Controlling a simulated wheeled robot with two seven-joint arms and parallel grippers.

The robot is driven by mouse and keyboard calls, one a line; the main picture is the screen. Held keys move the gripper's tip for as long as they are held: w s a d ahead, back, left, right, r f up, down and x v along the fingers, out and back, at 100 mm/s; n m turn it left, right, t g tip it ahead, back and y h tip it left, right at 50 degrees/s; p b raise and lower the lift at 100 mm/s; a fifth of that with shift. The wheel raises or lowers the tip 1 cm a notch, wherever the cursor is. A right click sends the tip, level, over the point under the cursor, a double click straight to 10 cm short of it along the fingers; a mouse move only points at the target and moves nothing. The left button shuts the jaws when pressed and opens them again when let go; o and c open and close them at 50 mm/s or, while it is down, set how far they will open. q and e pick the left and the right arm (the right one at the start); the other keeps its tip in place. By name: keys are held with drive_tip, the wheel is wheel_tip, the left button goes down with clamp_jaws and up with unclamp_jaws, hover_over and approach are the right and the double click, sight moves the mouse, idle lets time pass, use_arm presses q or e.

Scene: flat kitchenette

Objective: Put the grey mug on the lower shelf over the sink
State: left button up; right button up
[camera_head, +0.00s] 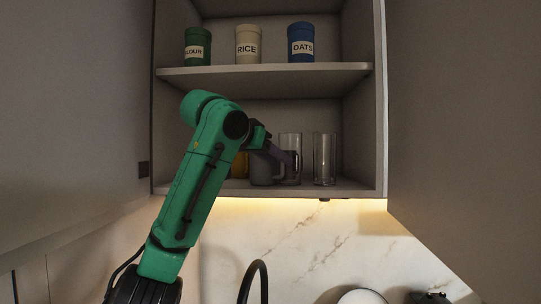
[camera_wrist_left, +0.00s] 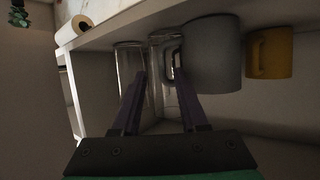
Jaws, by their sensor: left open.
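The grey mug (camera_head: 263,172) stands upright on the lower shelf (camera_head: 345,187) of the open cabinet, partly behind my gripper. In the left wrist view, which looks upside down, the grey mug (camera_wrist_left: 213,55) has its handle turned toward the glasses. My left gripper (camera_head: 288,157) reaches into the lower compartment by the mug's handle side. Its jaws (camera_wrist_left: 160,78) are open, with one finger overlapping the handle in the picture. I cannot tell whether it touches. My right gripper is not in view.
A yellow mug (camera_wrist_left: 269,53) stands beside the grey one. Two clear glasses stand on the other side, one at the right (camera_head: 324,158). Flour, rice (camera_head: 248,43) and oats canisters stand on the upper shelf (camera_head: 265,78). Cabinet doors flank the opening. A faucet (camera_head: 254,280) is below.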

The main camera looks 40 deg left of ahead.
use_arm(q)
drive_tip(key=shift+s, duration=0.25)
drive_tip(key=b+v, duration=0.3)
drive_tip(key=v, duration=0.8)
drive_tip(key=shift+s+r, duration=0.15)
drive_tip(key=shift+r, duration=0.1)
